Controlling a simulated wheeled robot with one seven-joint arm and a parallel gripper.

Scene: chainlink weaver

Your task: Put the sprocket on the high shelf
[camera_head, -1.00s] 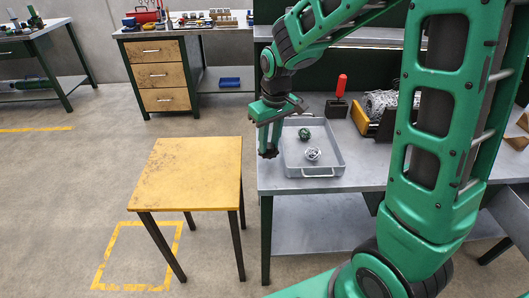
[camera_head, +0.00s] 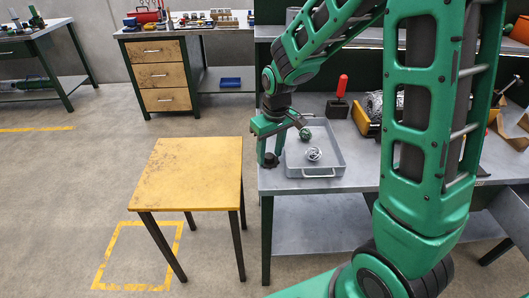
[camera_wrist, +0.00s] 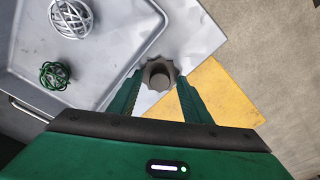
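The sprocket (camera_wrist: 160,73) is a grey toothed wheel with a raised round hub. In the wrist view it lies on the bench top beside the grey tray (camera_wrist: 28,42), near the bench corner. My gripper (camera_wrist: 160,82) is open, its two green fingers pointing toward the sprocket on either side of it; I cannot tell whether they touch it. In the head view my gripper (camera_head: 287,147) hangs low over the bench's left edge, fingers spread. A shelf (camera_head: 375,42) runs above the back of the bench, partly behind my arm.
The tray holds a green wire ball (camera_head: 305,134) and a silver wire ball (camera_head: 314,153). A red-handled tool (camera_head: 341,86) stands behind it. A yellow-topped table (camera_head: 190,175) stands empty to the left. Floor on the left is clear.

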